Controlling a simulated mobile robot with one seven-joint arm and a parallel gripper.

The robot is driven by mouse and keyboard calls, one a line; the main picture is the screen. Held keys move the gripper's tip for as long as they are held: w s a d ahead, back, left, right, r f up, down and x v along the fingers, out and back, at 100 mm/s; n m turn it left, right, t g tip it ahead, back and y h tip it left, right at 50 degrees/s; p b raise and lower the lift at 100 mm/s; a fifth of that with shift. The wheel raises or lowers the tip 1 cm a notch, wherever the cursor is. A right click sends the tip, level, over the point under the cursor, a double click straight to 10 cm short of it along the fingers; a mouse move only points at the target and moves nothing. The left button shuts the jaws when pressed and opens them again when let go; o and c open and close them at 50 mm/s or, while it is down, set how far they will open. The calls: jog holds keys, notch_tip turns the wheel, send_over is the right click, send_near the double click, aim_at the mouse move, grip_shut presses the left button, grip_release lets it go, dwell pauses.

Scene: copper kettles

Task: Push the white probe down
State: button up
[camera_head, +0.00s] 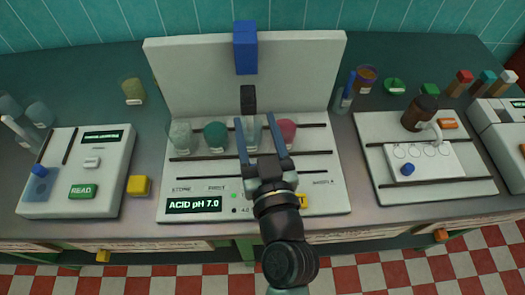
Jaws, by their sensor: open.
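A white stick-like part with a rounded end (14,127) slants at the far left, by the left instrument; I cannot tell for sure whether it is the white probe. The middle instrument (158,62) has a tall pale back panel with a blue block (245,47) and a black piece (248,98) below it. Several beakers stand in a row under it, including a teal one (215,135) and a pink one (287,130). My gripper (254,118) is open, its two blue-grey fingers in front of a clear beaker in this row. I see nothing held between them.
The left instrument (112,165) has a green READ button (83,191); a yellow block (139,186) stands beside it. At right, a pale unit (375,130) carries a brown bottle (420,113). The middle display (194,204) reads ACID pH 7.0. Small vessels stand along the back.

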jog(key=shift+s+d+b, duration=0.25)
jog(key=shift+s+b, duration=0.1)
jog(key=shift+s, duration=0.95)
jog(key=shift+s+d+b, duration=0.2)
jog(key=shift+s+b, duration=0.15)
jog(key=shift+s, duration=0.9)
jog(key=w+a+r+n+t+p, duration=0.1)
jog(key=w+r+t+p, duration=0.15)
jog(key=r, duration=1.15)
jog(key=w+a+r+t+p, duration=0.1)
jog(key=w+r+t+p, duration=0.15)
jog(key=r, duration=1.05)
jog(key=s+r+m+t+h+p, duration=0.1)
jog(key=s+r+t, duration=0.15)
jog(key=r, duration=0.85)
jog(key=s+r+m+t+h+p, duration=0.15)
jog(key=s+r, duration=0.25)
jog(key=r, duration=0.8)
notch_tip(320, 180, down, 45)
jog(key=s+b, duration=0.2)
jog(key=b, duration=4.3)
jog(key=shift+s+t, duration=0.15)
jog(key=shift+t, duration=0.15)
